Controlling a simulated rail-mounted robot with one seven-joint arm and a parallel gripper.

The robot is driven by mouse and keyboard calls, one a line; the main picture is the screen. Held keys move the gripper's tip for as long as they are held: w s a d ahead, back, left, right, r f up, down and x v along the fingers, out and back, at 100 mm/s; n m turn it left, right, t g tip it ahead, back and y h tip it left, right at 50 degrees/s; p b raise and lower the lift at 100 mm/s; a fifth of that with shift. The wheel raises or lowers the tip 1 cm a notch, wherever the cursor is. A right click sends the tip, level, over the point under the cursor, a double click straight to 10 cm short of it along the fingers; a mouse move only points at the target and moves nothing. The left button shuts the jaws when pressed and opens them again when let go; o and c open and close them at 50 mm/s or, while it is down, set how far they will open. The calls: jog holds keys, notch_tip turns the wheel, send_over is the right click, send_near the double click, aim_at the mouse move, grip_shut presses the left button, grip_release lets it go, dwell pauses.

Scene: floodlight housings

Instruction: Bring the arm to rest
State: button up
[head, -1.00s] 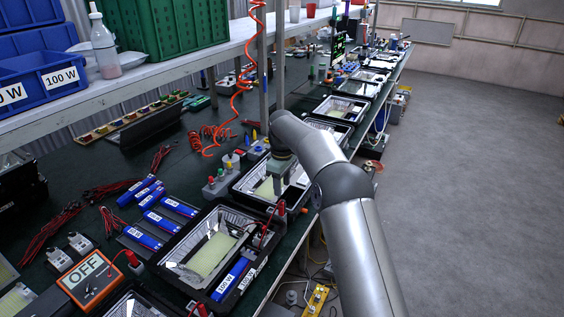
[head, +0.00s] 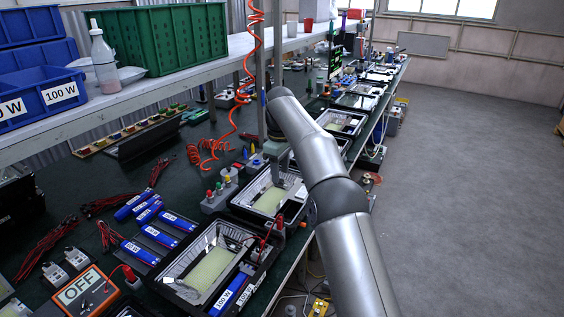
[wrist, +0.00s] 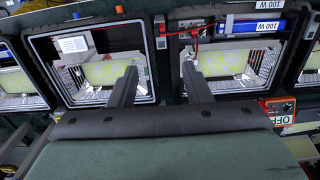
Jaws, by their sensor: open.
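My gripper (wrist: 159,72) is open, with its two fingers apart and nothing between them in the wrist view. In the head view the arm reaches forward over the bench edge, and the gripper end (head: 277,152) points down above an open floodlight housing (head: 267,196). The fingertips are hard to make out there. In the wrist view the fingers stand over the gap between two housings: one with a white box inside (wrist: 88,62) on the left, and one with a blue 100 W driver (wrist: 258,26) on the right.
A nearer housing (head: 210,268) with red leads lies in front, beside an orange OFF box (head: 84,291). Several blue drivers (head: 160,236) lie to its left. A shelf (head: 150,88) with bins and a coiled orange hose (head: 236,110) is close on the left. The floor (head: 460,200) at right is clear.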

jog(key=s+d+r+m, duration=0.35)
jog(key=s+d, duration=0.35)
jog(key=s, duration=0.3)
jog(key=s+d+r+m, duration=0.2)
jog(key=s+d+m, duration=0.3)
jog(key=s, duration=0.6)
jog(key=s+d+f+m, duration=0.1)
jog(key=s+d+f, duration=0.1)
jog(key=s, duration=0.5)
jog(key=s+d+f+m, duration=0.2)
jog(key=s+d+f, duration=0.1)
jog(key=s, duration=0.5)
jog(key=s+d+f+m, duration=0.1)
jog(key=s+d+f, duration=0.2)
jog(key=s, duration=0.5)
jog(key=shift+s+f+t, duration=0.15)
jog(key=shift+f+t, duration=0.25)
jog(key=shift+f, duration=0.3)
jog(key=shift+m, duration=0.25)
